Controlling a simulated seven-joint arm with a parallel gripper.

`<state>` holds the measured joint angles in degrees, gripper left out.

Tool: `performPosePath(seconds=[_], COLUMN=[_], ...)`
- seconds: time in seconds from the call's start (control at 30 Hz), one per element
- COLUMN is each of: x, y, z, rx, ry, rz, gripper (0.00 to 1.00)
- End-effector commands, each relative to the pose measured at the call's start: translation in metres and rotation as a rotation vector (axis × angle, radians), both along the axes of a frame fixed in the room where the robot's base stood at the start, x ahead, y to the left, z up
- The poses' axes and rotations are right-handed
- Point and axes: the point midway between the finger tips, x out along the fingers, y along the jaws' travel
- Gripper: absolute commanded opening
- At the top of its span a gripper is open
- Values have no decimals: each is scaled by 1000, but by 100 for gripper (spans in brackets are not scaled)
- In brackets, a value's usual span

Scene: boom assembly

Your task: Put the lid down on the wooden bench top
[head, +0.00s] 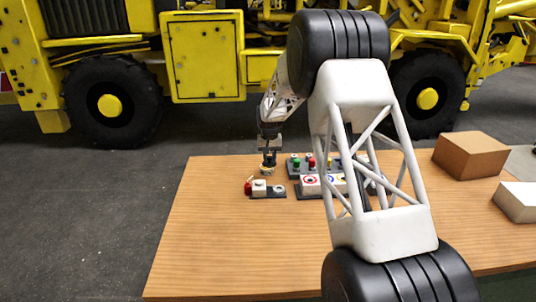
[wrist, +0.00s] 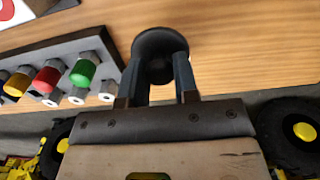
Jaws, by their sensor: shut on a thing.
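My gripper (wrist: 158,75) is shut on a dark round lid (wrist: 160,45), which sits between its two fingers in the wrist view. In the head view my gripper (head: 268,157) points down over the far left part of the wooden bench top (head: 215,235). The lid is small there and partly hidden by the fingers. Bare wood lies behind the lid in the wrist view. I cannot tell whether the lid touches the bench.
A grey block with red, green and yellow capped fittings (head: 312,163) stands just right of my gripper. A small grey holder with a white part (head: 260,188) is in front. A brown box (head: 470,155) and a white box (head: 516,201) stand at right. The bench's front left is clear.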

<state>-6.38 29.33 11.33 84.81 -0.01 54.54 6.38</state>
Motion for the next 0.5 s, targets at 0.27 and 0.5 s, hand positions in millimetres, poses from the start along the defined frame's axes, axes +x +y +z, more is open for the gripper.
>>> performPosePath(seconds=[0.27,0.5], x=[-12,-12], y=[-2,-2], z=[0,0], rx=[0,0], ry=[0,0], rz=[0,0], gripper=[9,9])
